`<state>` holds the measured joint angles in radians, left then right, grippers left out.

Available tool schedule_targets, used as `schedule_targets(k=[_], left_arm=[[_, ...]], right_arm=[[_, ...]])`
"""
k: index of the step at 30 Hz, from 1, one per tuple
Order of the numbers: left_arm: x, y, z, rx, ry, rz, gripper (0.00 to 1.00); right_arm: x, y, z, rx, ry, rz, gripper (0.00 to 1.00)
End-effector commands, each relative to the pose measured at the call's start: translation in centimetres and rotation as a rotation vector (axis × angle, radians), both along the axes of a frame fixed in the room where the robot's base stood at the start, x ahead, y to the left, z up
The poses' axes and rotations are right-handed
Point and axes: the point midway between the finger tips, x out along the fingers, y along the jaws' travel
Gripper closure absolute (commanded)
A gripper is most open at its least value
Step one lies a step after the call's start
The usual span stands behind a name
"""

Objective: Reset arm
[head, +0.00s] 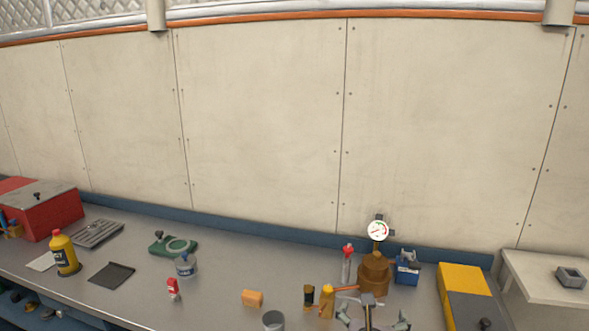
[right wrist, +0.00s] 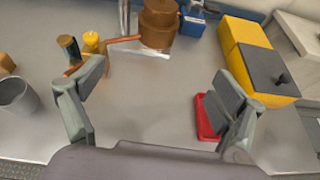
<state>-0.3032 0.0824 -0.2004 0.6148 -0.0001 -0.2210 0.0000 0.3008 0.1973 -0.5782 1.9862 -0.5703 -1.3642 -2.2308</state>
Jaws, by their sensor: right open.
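My right gripper (head: 373,314) is at the bottom of the head view, over the front part of the workbench. In the right wrist view its two grey-green fingers (right wrist: 157,78) stand wide apart, with only bare bench between them. It holds nothing. A red tray (right wrist: 204,122) lies partly hidden behind the right-hand finger. My left gripper is not in view.
Beyond my right gripper stand a brown fitting (head: 374,272) with a dial gauge (head: 378,231), a blue container (head: 407,271) and a yellow box (head: 461,279). A grey cup (head: 273,320) is to its left. The bench's middle (head: 222,291) has free room.

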Motion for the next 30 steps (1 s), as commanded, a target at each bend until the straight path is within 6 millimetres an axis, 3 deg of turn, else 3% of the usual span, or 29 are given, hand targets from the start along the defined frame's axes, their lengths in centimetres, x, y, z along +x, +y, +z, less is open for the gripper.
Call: schedule_targets(k=[3, 11, 17, 23, 30], left_arm=[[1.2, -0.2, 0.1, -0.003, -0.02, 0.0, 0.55], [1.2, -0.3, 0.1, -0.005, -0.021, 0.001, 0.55], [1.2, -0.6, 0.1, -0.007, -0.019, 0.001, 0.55], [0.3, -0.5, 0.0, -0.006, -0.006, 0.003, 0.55], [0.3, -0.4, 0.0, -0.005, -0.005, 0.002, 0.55]], right_arm=[[-0.8, -0.2, -0.9, 0.076, 0.008, -0.027, 0.1], [-3.0, -0.6, -3.6, 0.3, 0.03, -0.125, 0.1], [-6.0, -1.0, -6.5, 0.562, 0.055, -0.264, 0.1], [-11.0, -1.8, -10.3, 0.927, 0.085, -0.525, 0.1], [-20.4, -3.0, -14.9, 1.466, 0.074, -1.108, 0.1]])
